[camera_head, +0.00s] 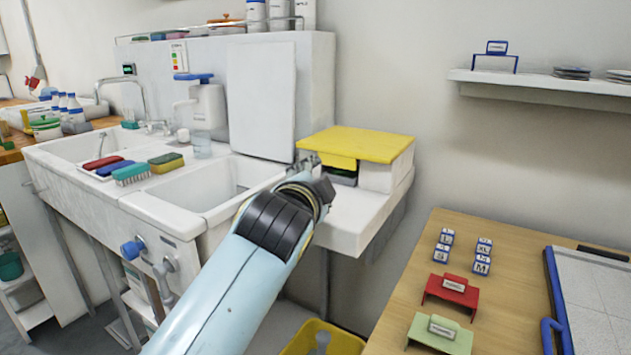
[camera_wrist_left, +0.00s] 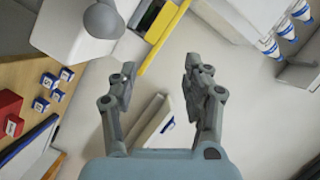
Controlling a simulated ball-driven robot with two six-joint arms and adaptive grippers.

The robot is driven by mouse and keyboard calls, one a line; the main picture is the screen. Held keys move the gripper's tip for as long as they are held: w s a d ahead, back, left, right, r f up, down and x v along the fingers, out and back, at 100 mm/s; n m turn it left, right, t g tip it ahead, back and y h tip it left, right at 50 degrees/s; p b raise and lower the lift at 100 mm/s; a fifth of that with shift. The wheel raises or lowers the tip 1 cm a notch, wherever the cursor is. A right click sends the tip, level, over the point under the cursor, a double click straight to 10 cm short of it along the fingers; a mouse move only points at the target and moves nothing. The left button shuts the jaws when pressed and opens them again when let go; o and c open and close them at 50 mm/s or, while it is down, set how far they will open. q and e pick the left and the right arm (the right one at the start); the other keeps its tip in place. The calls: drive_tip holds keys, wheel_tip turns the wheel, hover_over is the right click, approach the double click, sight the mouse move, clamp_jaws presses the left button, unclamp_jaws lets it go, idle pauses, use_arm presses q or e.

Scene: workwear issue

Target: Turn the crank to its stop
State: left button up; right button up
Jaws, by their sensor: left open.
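A blue knob (camera_head: 132,249) sits on metal fittings at the front of the white sink. I cannot tell whether it is the crank, and no other crank shows clearly. My left arm reaches in from the bottom of the head view. Its gripper (camera_head: 308,164) is in front of the yellow-lidded box (camera_head: 368,143), to the right of the sink and well away from the knob. The wrist hides much of it. In the left wrist view the gripper (camera_wrist_left: 158,80) is open, its two fingers apart with nothing between them. My right gripper is not in view.
The white sink unit (camera_head: 185,222) holds brushes and a soap dispenser (camera_head: 204,107). A wooden table (camera_head: 400,305) at right carries red and green stands, small labelled blocks and a blue-edged board (camera_head: 590,300). A yellow bin (camera_head: 335,338) stands below. A wall shelf (camera_head: 540,84) is at upper right.

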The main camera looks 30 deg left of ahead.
use_arm(q)
drive_tip(key=shift+r, duration=0.45)
